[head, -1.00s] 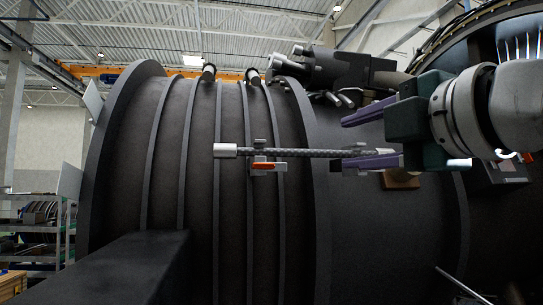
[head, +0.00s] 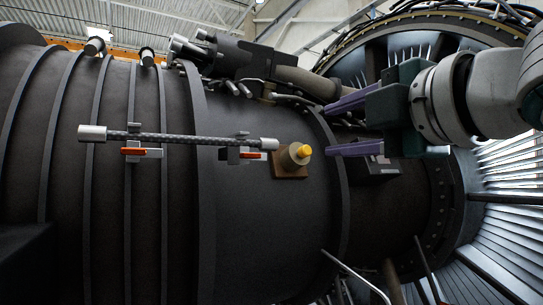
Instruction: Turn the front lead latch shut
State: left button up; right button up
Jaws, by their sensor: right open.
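A dark braided lead (head: 190,139) with silver end fittings lies level along the black engine casing. It rests at two grey clips, each with a red-orange latch lever below the lead. The left latch (head: 134,151) and the right latch (head: 252,156) both have their levers lying about level. I cannot tell which is the front one. The lead's right end stops just short of a yellow-tipped connector (head: 302,151) on a brown block. My right gripper (head: 331,129) has purple fingers spread apart, empty, to the right of the connector. My left gripper is out of view.
The ribbed casing (head: 240,215) fills the middle, with clear surface below the lead. A dark pipe assembly (head: 240,60) sits above. Thin rods (head: 355,275) stick up at the lower right, and a large finned ring (head: 425,45) stands behind my right arm.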

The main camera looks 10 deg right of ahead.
aim_at(244, 156)
jog(key=z, duration=0.25)
jog(key=j, duration=0.5)
jog(key=i+j, duration=0.1)
jog(key=j, duration=0.4)
jog(key=i+j+u, duration=0.1)
jog(key=j, duration=0.4)
